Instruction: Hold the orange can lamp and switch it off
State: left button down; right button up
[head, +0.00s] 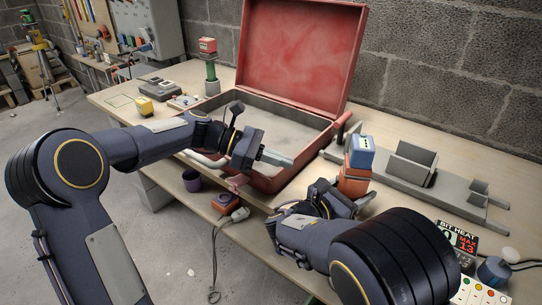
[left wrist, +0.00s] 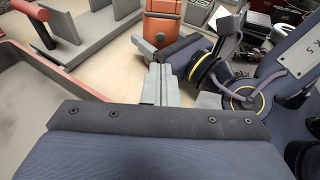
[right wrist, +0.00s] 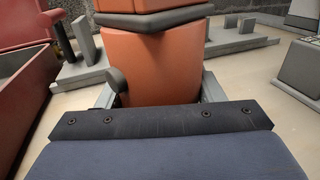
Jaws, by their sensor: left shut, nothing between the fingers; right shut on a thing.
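The orange can lamp (head: 353,184) stands upright on the bench right of the red case. My right gripper (head: 350,201) is shut on its lower body. In the right wrist view the lamp (right wrist: 165,62) sits between the two grey fingers, with a dark collar above and a round grey knob (right wrist: 118,80) on its left side. My left gripper (head: 284,159) is shut and empty, over the case's front right corner, left of the lamp and apart from it. In the left wrist view the lamp (left wrist: 162,30) is beyond the closed fingertips (left wrist: 160,75). Whether the lamp is lit, I cannot tell.
The open red case (head: 303,50) stands behind my left gripper. A grey rack (head: 411,165) lies to the right.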

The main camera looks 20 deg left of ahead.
pick_arm(q)
jog(key=shift+v, duration=1.3)
pick_arm(e)
jog(key=shift+d, duration=0.1)
jog(key=o, duration=1.3)
